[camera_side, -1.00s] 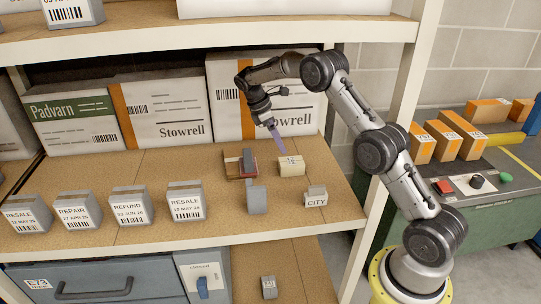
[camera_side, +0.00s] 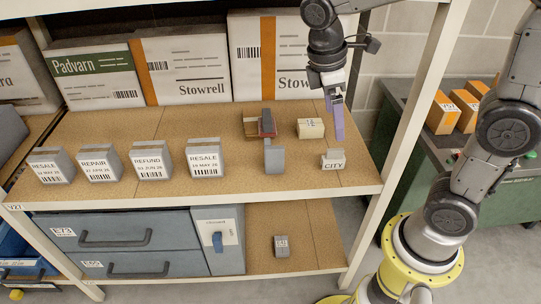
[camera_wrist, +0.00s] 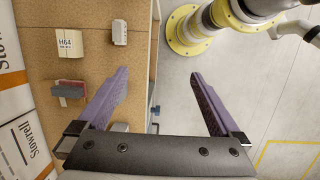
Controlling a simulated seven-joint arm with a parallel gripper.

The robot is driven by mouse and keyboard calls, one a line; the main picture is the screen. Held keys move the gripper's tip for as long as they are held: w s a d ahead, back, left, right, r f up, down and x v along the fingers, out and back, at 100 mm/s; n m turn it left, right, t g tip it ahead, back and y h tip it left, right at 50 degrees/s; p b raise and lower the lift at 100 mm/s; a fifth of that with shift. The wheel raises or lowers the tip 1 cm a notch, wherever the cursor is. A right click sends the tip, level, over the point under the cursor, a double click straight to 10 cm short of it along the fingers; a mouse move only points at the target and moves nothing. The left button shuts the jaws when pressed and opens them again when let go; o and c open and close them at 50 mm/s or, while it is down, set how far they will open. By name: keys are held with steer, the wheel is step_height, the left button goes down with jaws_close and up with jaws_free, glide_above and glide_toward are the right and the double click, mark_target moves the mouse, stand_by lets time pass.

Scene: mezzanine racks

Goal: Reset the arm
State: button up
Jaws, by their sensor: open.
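My gripper (camera_side: 337,115) hangs above the right end of the middle shelf, its purple fingers pointing down. In the wrist view my gripper (camera_wrist: 158,85) has its two fingers spread wide, with nothing between them but the view of the shelf edge and floor. A cream box (camera_side: 310,128) stands on the shelf just left of the fingers; in the wrist view this cream box (camera_wrist: 68,43) carries an "H64" label. No object is held.
A brown and red item with a grey part (camera_side: 262,122) and a grey upright piece (camera_side: 274,158) stand on the shelf. Labelled grey blocks (camera_side: 204,160) line its front left. Large Stowrell cartons (camera_side: 275,55) stand behind. A rack post (camera_side: 398,130) rises at right.

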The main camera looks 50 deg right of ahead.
steer(key=s+a+r+m+t+y, duration=0.1)
steer(key=s+m+t+y, duration=0.1)
steer(key=s+m+t, duration=0.5)
steer(key=shift+s+a+r+m, duration=0.3)
steer(key=shift+s+m, duration=0.6)
steer(key=shift+s, duration=1)
